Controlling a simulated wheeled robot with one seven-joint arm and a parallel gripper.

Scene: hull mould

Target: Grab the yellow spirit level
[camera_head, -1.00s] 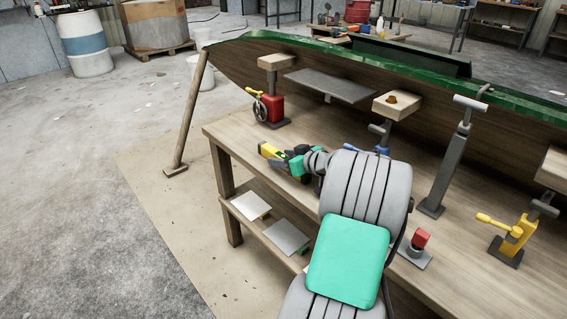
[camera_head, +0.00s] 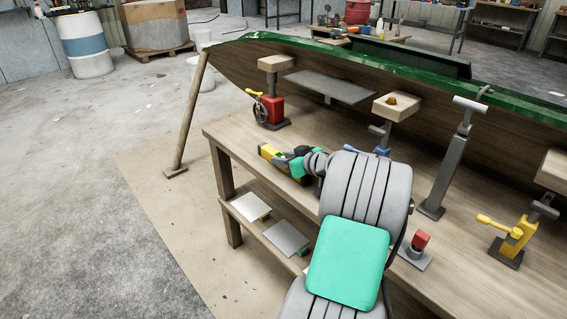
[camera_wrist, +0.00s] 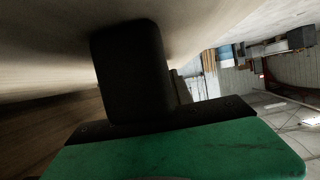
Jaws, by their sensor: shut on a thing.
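The yellow spirit level (camera_head: 266,150) is on or just above the wooden workbench (camera_head: 232,131), near its left end; I cannot tell whether it touches the top. My gripper (camera_head: 279,158) is shut on it, with the level's yellow end showing past the dark fingers. The rest of the level is largely hidden by my gripper and arm. In the wrist view, a dark finger and my green gripper body fill the middle and bottom, and the level cannot be made out.
The green-edged hull (camera_head: 250,65) stands along the back of the bench. A red jack (camera_head: 271,108) is behind my gripper. A grey post (camera_head: 447,165) and a yellow clamp (camera_head: 511,240) stand to the right. A wooden prop (camera_head: 188,120) leans at the bench's left.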

